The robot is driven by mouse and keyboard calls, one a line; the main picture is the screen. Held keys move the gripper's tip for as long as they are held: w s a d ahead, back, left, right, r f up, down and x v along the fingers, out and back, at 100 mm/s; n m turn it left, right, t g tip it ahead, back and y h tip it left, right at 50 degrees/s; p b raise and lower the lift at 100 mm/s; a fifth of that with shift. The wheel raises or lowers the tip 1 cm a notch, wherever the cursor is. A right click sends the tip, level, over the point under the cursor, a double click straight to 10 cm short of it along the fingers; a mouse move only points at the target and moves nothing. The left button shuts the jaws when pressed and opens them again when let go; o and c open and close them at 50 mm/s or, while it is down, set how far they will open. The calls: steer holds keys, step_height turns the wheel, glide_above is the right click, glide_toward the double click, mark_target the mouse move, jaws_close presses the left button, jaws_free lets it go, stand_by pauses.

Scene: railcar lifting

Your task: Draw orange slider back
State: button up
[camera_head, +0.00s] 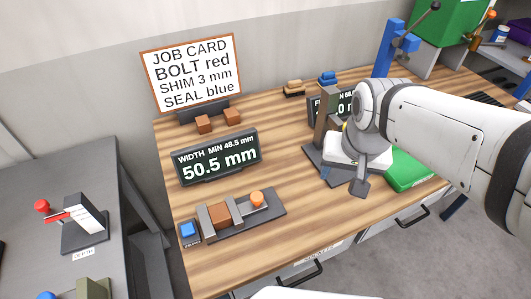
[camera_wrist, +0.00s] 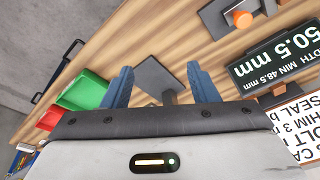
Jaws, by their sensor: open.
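The orange slider knob (camera_head: 256,198) stands upright on the dark base of the width gauge (camera_head: 268,208), at the front of the bench. To its left, a brown block (camera_head: 220,216) sits between two grey jaws of the gauge. The knob also shows at the top right of the wrist view (camera_wrist: 241,19), beyond my fingers. My gripper (camera_wrist: 160,88) is open and empty; its two blue-grey fingers point away with a dark plate below between them. In the head view my gripper (camera_head: 361,182) is right of the knob and well apart from it, partly hidden by my wrist.
The width display (camera_head: 217,158) reads 50.5 mm behind the gauge. A second gauge with a brown post (camera_head: 321,118) stands close to my gripper. A green tray (camera_head: 408,172) lies at right. Bench between is clear.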

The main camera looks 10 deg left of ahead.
steer(key=w+a+f+m+g, duration=0.1)
steer(key=w+a+f, duration=0.1)
steer(key=a, duration=0.3)
steer(key=w+a+f+g, duration=0.1)
steer(key=w+a+f, duration=0.15)
steer(key=a, duration=0.25)
steer(key=m, duration=0.1)
glide_above(257, 195)
steer(key=shift+g, duration=0.3)
steer(key=f, duration=0.4)
steer(key=shift+d+f+b, duration=0.2)
steer(key=shift+d+b, duration=0.05)
steer(key=shift+b, duration=0.1)
steer(key=shift+s+a+f, duration=0.1)
steer(key=shift+a+f, duration=0.25)
steer(key=shift+f, duration=0.25)
step_height(257, 195, down, 7)
steer(key=shift+r+p, duration=0.1)
steer(key=shift+p, duration=0.35)
jaws_close()
